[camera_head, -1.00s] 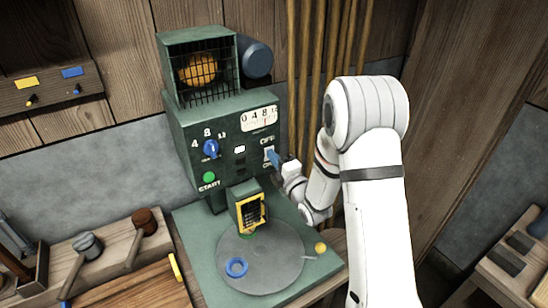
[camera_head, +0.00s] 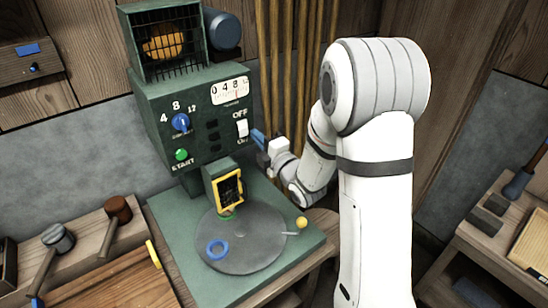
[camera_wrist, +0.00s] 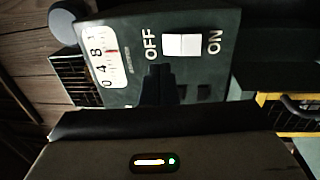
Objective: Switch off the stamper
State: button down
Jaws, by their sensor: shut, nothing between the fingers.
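The stamper (camera_head: 195,105) is a green machine with a front panel. Its white rocker switch (camera_head: 242,128) sits at the panel's right, with OFF above and ON below. The wrist view shows the switch (camera_wrist: 181,45) sideways, with OFF at left and ON at right; I cannot tell which side is pressed. A small indicator (camera_head: 212,124) mid-panel looks dark. My gripper (camera_head: 257,136) has blue fingers, shut and empty, just right of the switch and apart from it in the picture. Its dark fingers (camera_wrist: 158,85) show below the switch in the wrist view.
A blue dial (camera_head: 180,122) and green START button (camera_head: 181,155) are left on the panel. Below are a yellow-framed guard (camera_head: 229,190), a round plate (camera_head: 240,252) with a blue ring (camera_head: 217,249), and a yellow-knobbed lever (camera_head: 301,222). Wooden poles stand behind my arm.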

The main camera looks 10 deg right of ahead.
jog(key=r+b+v, duration=0.1)
jog(key=b+v, duration=0.1)
jog(key=v, duration=0.6)
jog(key=shift+d+r, duration=0.2)
jog(key=shift+r, duration=0.25)
jog(key=s+d+f+m+g+h, duration=0.3)
jog(key=s+d+m+g+h, duration=0.25)
jog(key=d+m+h, duration=0.6)
jog(key=s+a+m+g+y, duration=0.2)
jog(key=s+a+m+g, duration=0.2)
jog(key=s+m+g, duration=0.4)
jog(key=s+m, duration=0.4)
jog(key=s, duration=0.5)
jog(key=shift+s+a+r, duration=0.2)
jog(key=shift+s+r, duration=0.1)
jog(key=shift+g, duration=0.25)
